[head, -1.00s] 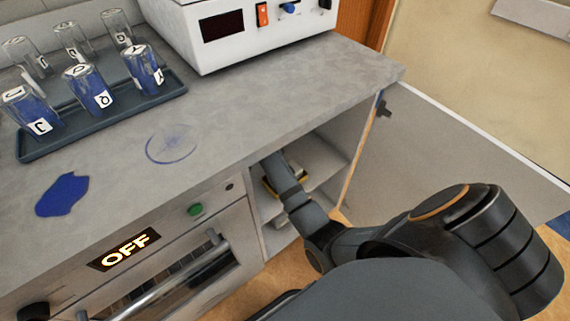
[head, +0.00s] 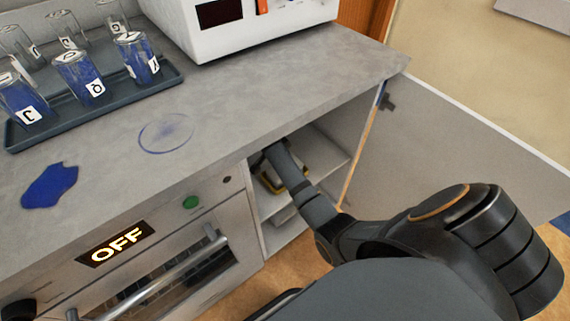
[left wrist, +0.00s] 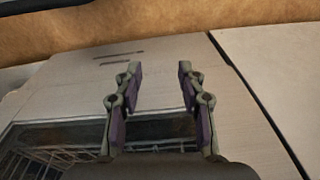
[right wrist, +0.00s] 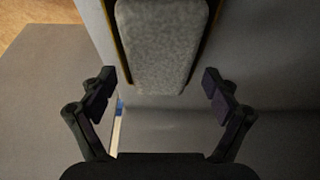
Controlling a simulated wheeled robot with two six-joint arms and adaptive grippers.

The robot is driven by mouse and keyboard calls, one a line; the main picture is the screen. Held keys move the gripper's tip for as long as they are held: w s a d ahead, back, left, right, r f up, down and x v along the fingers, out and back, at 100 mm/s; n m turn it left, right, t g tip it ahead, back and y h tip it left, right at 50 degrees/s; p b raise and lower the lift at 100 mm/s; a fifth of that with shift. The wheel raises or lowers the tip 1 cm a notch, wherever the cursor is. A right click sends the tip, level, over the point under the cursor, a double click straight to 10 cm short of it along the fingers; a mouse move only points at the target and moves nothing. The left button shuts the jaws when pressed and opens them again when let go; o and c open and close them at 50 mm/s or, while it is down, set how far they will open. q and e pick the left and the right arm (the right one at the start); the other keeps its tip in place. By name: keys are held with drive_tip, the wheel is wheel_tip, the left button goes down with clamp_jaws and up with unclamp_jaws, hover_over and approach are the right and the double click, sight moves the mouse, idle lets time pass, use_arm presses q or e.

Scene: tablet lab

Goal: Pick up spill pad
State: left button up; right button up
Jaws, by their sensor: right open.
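A grey, rough-faced pad with yellow edges, likely the spill pad (right wrist: 163,45), fills the top middle of the right wrist view. My right gripper (right wrist: 158,78) is open, with its fingers apart on either side of the pad's near end; I see no contact. In the head view my right arm reaches into the open cabinet under the counter, where a yellow-edged item (head: 268,184) shows partly behind it. The right fingertips are hidden there. My left gripper (left wrist: 158,72) is open and empty in front of a pale panel; it is outside the head view.
A blue spill (head: 50,186) and a faint blue ring (head: 166,132) mark the counter (head: 270,95). A tray (head: 95,118) of labelled glasses and a white device (head: 255,30) stand behind. The open cabinet door (head: 460,150) is at right, beside my right arm.

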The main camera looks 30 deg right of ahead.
drive_tip(key=shift+f+p, duration=0.25)
drive_tip(key=shift+p, duration=0.1)
idle(0.3)
drive_tip(key=c, duration=1)
